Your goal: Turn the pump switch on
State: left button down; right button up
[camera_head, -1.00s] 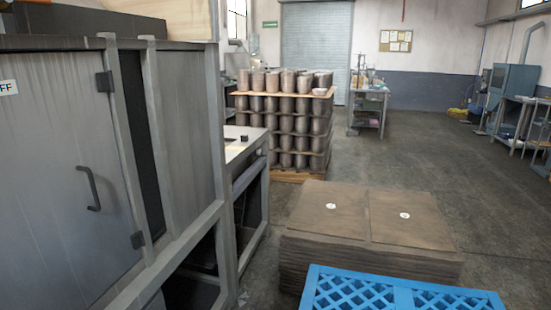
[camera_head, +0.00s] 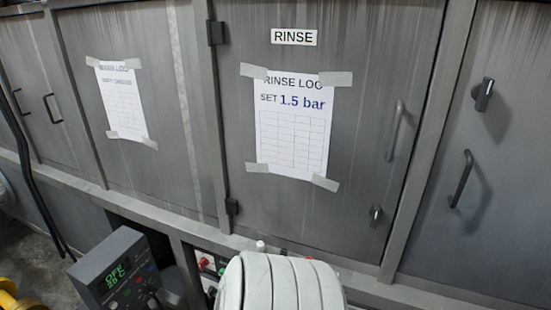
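I see no switch that I can read as the pump switch. A low panel (camera_head: 204,263) with red and pale controls sits under the machine's front ledge, and a white arm part of mine hides some of it. A dark control box (camera_head: 122,272) stands at the lower left, with green characters that look like OFF and small coloured buttons. Neither gripper is in view.
The grey rinse door (camera_head: 350,150) has a handle and a taped sheet (camera_head: 292,130) reading "SET 1.5 bar". Another log sheet (camera_head: 126,103) hangs to the left. Black cables (camera_head: 30,170) hang at the far left, above a yellow object (camera_head: 15,298) on the floor.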

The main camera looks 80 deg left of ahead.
aim_at(204, 262)
jog(key=k+j+u, duration=0.1)
jog(key=u, duration=3)
